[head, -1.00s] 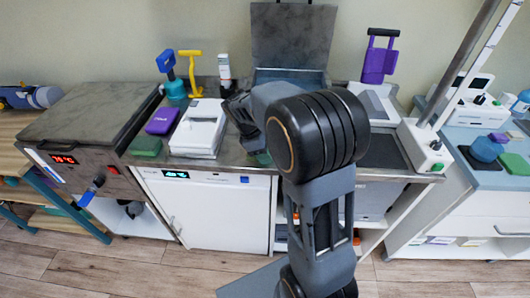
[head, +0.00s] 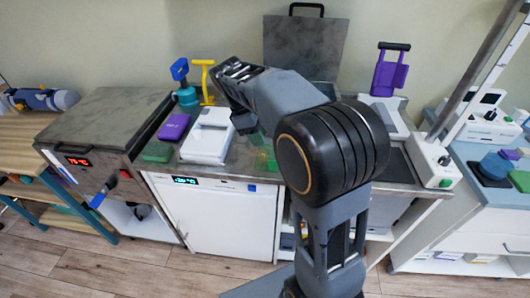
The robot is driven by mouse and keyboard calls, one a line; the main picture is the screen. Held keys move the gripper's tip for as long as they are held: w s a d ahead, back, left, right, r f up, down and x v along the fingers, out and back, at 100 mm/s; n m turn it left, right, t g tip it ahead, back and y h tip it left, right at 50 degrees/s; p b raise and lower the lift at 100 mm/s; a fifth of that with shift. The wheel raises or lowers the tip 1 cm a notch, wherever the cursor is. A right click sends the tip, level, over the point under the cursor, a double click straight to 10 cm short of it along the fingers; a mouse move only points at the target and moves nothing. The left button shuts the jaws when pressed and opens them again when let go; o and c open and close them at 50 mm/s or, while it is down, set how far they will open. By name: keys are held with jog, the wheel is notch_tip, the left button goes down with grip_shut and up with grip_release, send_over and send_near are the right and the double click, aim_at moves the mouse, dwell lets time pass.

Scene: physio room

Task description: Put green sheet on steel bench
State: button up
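The steel bench (head: 238,170) runs across the middle of the head view. A green, partly see-through sheet-like piece (head: 265,160) lies on it, partly hidden by my arm. A thicker green block (head: 157,151) lies further left, near the bench's front edge. My gripper (head: 238,69) is raised above the back of the bench, up and left of the green piece and apart from it. I see nothing held, but the gap between its fingers is not clear.
A white device (head: 208,137), a purple box (head: 174,126) and blue and yellow handled tools stand left of my arm. A hinged grey lid (head: 303,45) stands up behind. A heater unit (head: 105,125) with a red display is at left.

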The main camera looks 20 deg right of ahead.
jog(key=s+a+f+m+t+y, duration=0.1)
jog(key=s+f+m+t+y, duration=0.1)
jog(key=s+m, duration=0.3)
jog(key=s+a+f+m+t+y, duration=0.2)
jog(key=s+m, duration=0.4)
jog(key=s, duration=0.3)
notch_tip(320, 180, down, 2)
jog(key=shift+s+f+m+t, duration=0.1)
jog(key=shift+s+m+t, duration=0.25)
jog(key=shift+t, duration=0.25)
notch_tip(320, 180, up, 7)
jog(key=p, duration=0.5)
jog(key=shift+p, duration=0.4)
jog(key=shift+s, duration=0.1)
